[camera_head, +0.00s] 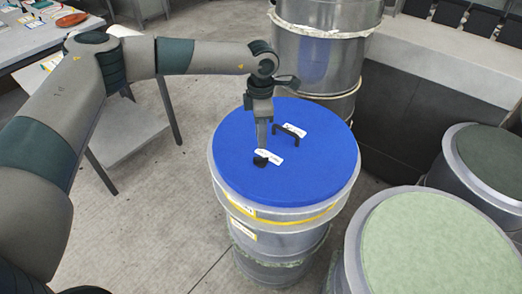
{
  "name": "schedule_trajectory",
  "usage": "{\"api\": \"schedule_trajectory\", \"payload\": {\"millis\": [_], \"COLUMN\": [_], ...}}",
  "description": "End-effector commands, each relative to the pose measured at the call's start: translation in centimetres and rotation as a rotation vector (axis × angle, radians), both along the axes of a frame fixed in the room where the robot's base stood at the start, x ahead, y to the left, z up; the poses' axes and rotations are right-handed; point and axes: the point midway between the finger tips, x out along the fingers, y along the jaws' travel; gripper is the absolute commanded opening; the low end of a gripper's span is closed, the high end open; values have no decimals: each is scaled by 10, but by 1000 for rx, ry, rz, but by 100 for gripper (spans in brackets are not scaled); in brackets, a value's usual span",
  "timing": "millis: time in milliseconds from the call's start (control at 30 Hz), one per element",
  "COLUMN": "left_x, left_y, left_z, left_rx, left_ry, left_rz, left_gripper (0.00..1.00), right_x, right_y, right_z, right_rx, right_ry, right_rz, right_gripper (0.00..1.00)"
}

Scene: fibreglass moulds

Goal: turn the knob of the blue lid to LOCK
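The blue lid (310,175) sits on a grey drum (268,232) in the middle of the head view. The small black knob (260,162) is on the near left part of the lid, with a white label (273,157) beside it. A black handle (289,130) and a second white label stand farther back on the lid. My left gripper (262,148) points down at the knob, its fingertips just above or at it. Whether the fingers touch or grip the knob is too small to tell. The label text is unreadable. My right gripper is not in view.
A metal drum (318,60) stands behind the blue lid. A pale green-topped drum (430,245) is at the near right, and a dark green-topped drum (495,160) behind it. A table (40,38) with papers is at the far left. The floor left of the drum is clear.

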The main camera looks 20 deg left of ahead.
Motion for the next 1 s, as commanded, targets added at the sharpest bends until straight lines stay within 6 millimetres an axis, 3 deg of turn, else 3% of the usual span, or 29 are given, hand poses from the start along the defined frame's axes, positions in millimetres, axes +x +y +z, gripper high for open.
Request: {"api": "schedule_trajectory", "payload": {"millis": [200, 500, 967, 1000], "left_x": [-1, 0, 0, 0], "left_y": [0, 0, 0, 0], "left_z": [-37, -79, -90, -90], "left_rx": [1, 0, 0, 0], "left_ry": [2, 1, -1, -1], "left_rz": [0, 0, 0, 0], "left_gripper": [30, 30, 30, 22], "right_x": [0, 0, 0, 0], "right_y": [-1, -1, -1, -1], "right_z": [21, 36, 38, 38], "right_rx": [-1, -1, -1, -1], "right_ry": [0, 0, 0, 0], "right_rz": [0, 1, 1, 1], "right_gripper": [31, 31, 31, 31]}}
